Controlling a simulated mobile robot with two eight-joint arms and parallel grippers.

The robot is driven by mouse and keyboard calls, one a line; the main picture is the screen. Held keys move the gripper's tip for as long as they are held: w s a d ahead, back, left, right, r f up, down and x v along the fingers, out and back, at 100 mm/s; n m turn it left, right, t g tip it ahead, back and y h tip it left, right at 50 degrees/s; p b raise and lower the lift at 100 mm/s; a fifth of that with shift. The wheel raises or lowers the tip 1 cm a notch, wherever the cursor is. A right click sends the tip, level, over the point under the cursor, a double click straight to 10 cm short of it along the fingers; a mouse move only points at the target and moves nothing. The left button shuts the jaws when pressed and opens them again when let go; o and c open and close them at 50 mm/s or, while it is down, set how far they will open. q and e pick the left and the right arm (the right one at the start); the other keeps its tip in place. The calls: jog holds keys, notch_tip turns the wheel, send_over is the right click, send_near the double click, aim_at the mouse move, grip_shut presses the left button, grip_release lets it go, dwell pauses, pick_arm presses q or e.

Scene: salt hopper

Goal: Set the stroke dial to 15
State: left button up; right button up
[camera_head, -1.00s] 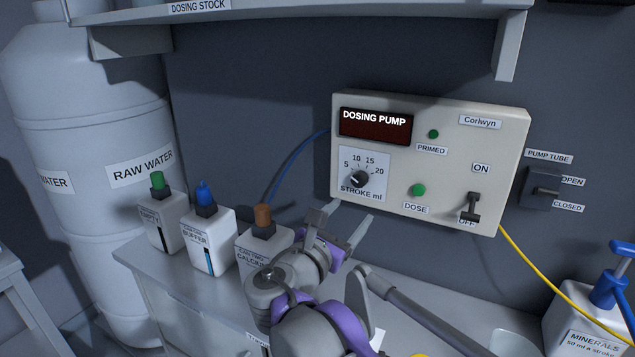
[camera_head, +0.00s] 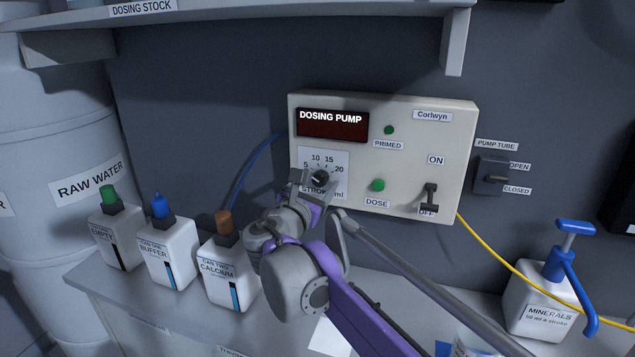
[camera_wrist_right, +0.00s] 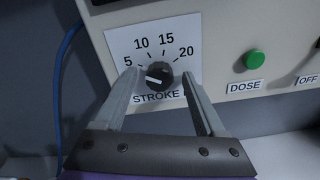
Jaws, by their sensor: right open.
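The dosing pump (camera_head: 450,140) is a cream box on the wall with a white dial plate marked 5, 10, 15 and 20. The black stroke dial (camera_wrist_right: 159,76) sits on that plate; its white mark points left, toward the 5 end of the scale. In the head view the dial (camera_head: 320,177) is partly hidden by my right gripper (camera_head: 314,180). In the right wrist view my right gripper (camera_wrist_right: 159,78) is open, with one fingertip on each side of the dial, apparently apart from it. My left gripper is not in view.
A green DOSE button (camera_head: 377,185) and an ON/OFF lever (camera_head: 430,197), down at OFF, are right of the dial. Several bottles, including calcium (camera_head: 220,272), stand on the counter below left. A blue-topped minerals pump bottle (camera_head: 540,300) stands right. A shelf (camera_head: 250,20) overhangs above.

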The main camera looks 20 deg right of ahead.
jog(key=shift+w+d, duration=0.15)
jog(key=shift+w, duration=0.05)
grip_shut()
dwell(0.3)
